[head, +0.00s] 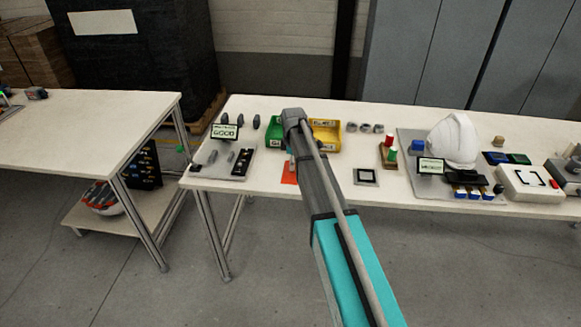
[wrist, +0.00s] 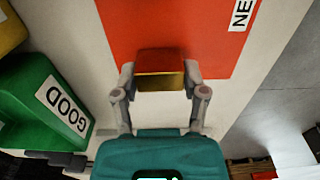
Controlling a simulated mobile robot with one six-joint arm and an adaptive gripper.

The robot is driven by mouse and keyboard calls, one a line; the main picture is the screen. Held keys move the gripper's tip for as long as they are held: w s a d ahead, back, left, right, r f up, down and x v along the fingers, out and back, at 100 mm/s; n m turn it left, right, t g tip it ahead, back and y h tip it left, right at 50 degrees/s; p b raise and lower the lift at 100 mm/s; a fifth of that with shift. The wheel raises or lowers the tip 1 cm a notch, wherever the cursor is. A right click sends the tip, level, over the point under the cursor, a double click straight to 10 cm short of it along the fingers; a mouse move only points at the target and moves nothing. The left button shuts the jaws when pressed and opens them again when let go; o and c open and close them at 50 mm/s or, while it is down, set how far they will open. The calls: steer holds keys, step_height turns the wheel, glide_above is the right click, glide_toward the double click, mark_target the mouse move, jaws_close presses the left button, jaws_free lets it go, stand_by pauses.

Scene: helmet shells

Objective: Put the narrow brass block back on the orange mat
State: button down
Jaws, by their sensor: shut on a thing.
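The brass block (wrist: 160,70) is between the fingertips of my gripper (wrist: 160,80) in the wrist view, and its face has an orange-red tint. My gripper is shut on it. The orange mat (wrist: 140,28) lies behind and around the block in that view, with a white label at its right edge. I cannot tell whether the block touches the mat or is above it. In the head view, a small part of the orange mat (head: 289,172) shows left of my arm.
A green bin (wrist: 45,100) marked GOOD stands left of the mat, with a yellow bin (wrist: 10,30) beside it. In the head view, a grey board (head: 205,160) with a GOOD sign is at left. A white helmet shell (head: 455,140) stands on the right.

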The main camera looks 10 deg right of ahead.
steer(key=shift+f, duration=0.25)
steer(key=shift+c, duration=0.6)
jaws_free()
steer(key=shift+r, duration=0.25)
step_height(320, 180, up, 12)
steer(key=p, duration=1.2)
stand_by(0.4)
